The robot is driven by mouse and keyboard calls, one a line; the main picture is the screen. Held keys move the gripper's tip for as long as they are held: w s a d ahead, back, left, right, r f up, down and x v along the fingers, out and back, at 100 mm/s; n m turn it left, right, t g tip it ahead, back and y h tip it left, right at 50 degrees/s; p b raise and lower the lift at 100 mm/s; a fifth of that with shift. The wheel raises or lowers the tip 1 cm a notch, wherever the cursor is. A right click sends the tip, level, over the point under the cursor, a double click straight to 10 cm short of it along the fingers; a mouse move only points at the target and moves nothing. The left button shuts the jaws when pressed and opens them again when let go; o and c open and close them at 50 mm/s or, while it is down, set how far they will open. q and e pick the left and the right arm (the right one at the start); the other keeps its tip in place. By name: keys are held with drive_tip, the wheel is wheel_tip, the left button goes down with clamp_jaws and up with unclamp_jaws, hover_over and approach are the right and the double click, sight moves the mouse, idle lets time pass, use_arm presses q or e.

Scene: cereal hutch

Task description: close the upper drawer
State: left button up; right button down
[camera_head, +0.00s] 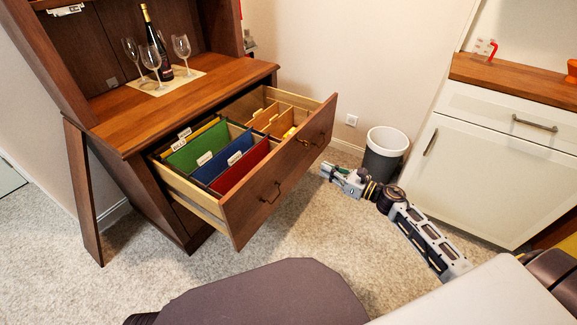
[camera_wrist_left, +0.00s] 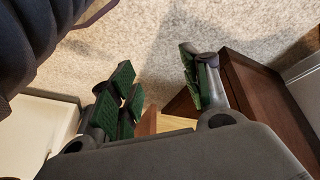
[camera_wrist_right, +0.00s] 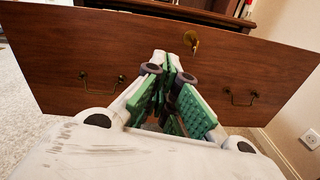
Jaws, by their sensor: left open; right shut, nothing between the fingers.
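The upper drawer (camera_head: 281,179) of the brown wooden hutch is pulled well out, its inside showing coloured file folders and wooden dividers. Its front has two dark handles and a brass lock piece (camera_wrist_right: 191,41). My right gripper (camera_head: 326,170) is shut and empty, just off the drawer front near its right end in the head view. In the right wrist view its fingertips (camera_wrist_right: 167,62) point at the middle of the front panel (camera_wrist_right: 60,45), below the lock; I cannot tell if they touch. My left gripper (camera_wrist_left: 157,72) is open and empty, seen only in the left wrist view.
A bottle (camera_head: 153,38) and several wine glasses stand on a mat on the hutch top. A grey-white bin (camera_head: 384,152) stands by the wall behind my right gripper. A white cabinet (camera_head: 487,165) is at the right. Carpet in front of the drawer is clear.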

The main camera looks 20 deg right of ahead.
use_arm(q)
drive_tip(key=shift+s+a+r+b, duration=0.25)
drive_tip(key=shift+s+r+b, duration=0.2)
drive_tip(key=shift+r, duration=0.2)
use_arm(e)
drive_tip(key=shift+s+a+r+n+g+y, duration=0.15)
drive_tip(key=shift+s+a+r+n, duration=0.15)
drive_tip(key=shift+a+n, duration=0.2)
drive_tip(key=shift+s+a+r+n+g+y, duration=0.15)
drive_tip(key=shift+s+a+r+n, duration=0.15)
drive_tip(key=shift+n, duration=0.3)
drive_tip(key=shift+w+a, duration=0.15)
drive_tip(key=shift+w, duration=0.1)
drive_tip(key=b, duration=0.1)
approach(283, 153)
drive_tip(key=shift+w, duration=0.75)
drive_tip(key=shift+s+a+x, duration=0.1)
drive_tip(key=shift+a+x, duration=0.05)
drive_tip(key=shift+x, duration=0.65)
drive_tip(key=shift+s+a+x, duration=0.15)
drive_tip(key=shift+x, duration=0.7)
drive_tip(key=shift+b+x, duration=0.4)
drive_tip(key=shift+x, duration=0.9)
use_arm(q)
drive_tip(key=shift+t+h, duration=0.4)
drive_tip(key=x, duration=0.4)
drive_tip(key=shift+s+d+f, duration=0.2)
drive_tip(key=shift+s+f, duration=0.1)
use_arm(e)
drive_tip(key=shift+f, duration=0.1)
